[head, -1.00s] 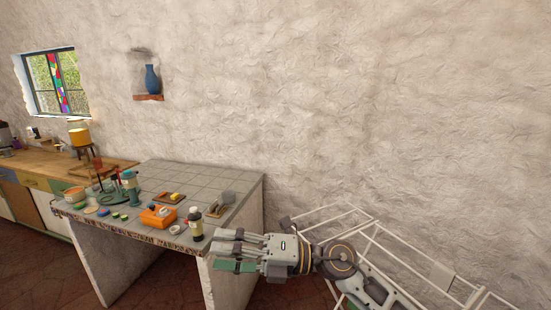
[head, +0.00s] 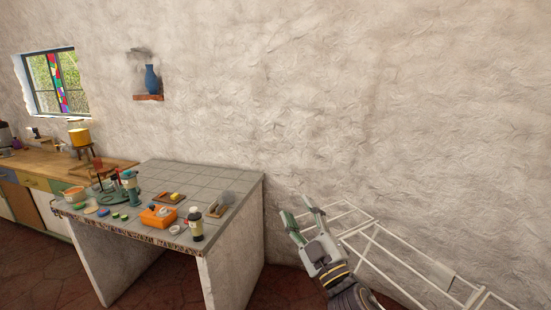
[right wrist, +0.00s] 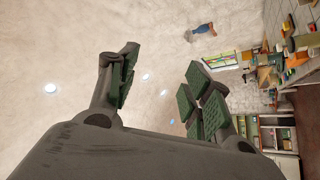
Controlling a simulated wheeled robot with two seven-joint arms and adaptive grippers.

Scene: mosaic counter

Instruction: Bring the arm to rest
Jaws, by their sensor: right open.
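My right gripper (head: 301,221) is at the lower right of the head view, with its fingers pointing up and a little left. It is open and empty, held right of the tiled counter (head: 190,174) and clear of it. In the right wrist view its green-padded fingers (right wrist: 158,90) stand wide apart with nothing between them. My left gripper is in neither view.
A white wire rack (head: 385,245) stands just behind and right of my right gripper. The counter holds an orange box (head: 158,217), a dark-capped bottle (head: 195,226) and several small items. A blue vase (head: 151,79) sits in a wall niche.

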